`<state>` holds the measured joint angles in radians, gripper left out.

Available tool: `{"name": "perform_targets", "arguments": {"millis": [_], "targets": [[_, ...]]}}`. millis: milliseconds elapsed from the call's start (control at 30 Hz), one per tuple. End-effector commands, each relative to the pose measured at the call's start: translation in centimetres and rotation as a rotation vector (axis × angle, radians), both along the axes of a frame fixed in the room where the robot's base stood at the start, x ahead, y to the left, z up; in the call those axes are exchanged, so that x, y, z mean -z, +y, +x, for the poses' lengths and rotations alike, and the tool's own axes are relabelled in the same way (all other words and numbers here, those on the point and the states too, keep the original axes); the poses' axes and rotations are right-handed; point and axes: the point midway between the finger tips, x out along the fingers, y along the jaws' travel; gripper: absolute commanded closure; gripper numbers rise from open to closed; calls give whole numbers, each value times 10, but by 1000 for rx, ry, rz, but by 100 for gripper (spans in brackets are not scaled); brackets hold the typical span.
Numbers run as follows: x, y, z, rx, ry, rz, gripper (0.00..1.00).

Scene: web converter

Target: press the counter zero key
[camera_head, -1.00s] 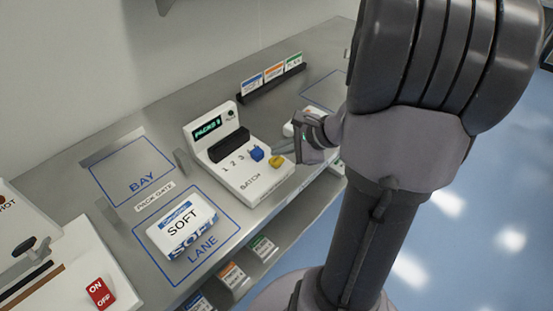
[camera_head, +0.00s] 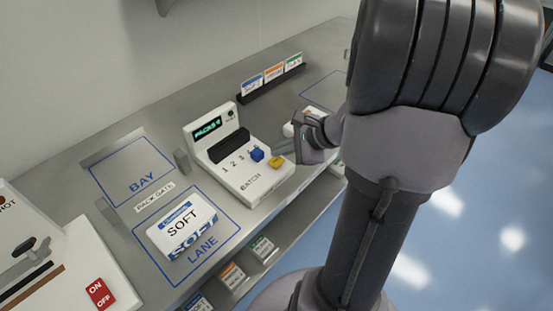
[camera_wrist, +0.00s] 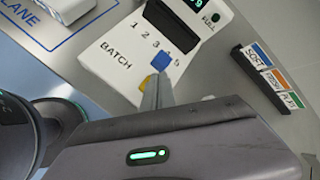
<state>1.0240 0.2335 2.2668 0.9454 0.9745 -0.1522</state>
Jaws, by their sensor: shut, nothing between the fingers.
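The counter is a white sloped box (camera_head: 245,185) with a small green display (camera_head: 208,128), a dark slot and a BATCH row of numbers; it also shows in the wrist view (camera_wrist: 110,50). A blue block (camera_head: 257,154) sits at the right end of the number row, and also shows in the wrist view (camera_wrist: 161,61). Contact cannot be told.
A SOFT pack (camera_head: 182,226) lies in the LANE outline left of the counter. A card rack (camera_head: 272,84) stands behind. A white machine with a red ON/OFF switch (camera_head: 100,293) is at front left. The BAY outline (camera_head: 132,172) is empty.

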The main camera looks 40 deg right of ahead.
Motion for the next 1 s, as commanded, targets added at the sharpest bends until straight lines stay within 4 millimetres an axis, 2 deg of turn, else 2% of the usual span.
{"name": "perform_targets", "arguments": {"millis": [1000], "targets": [[9, 0, 0, 0, 0, 0, 100]]}}
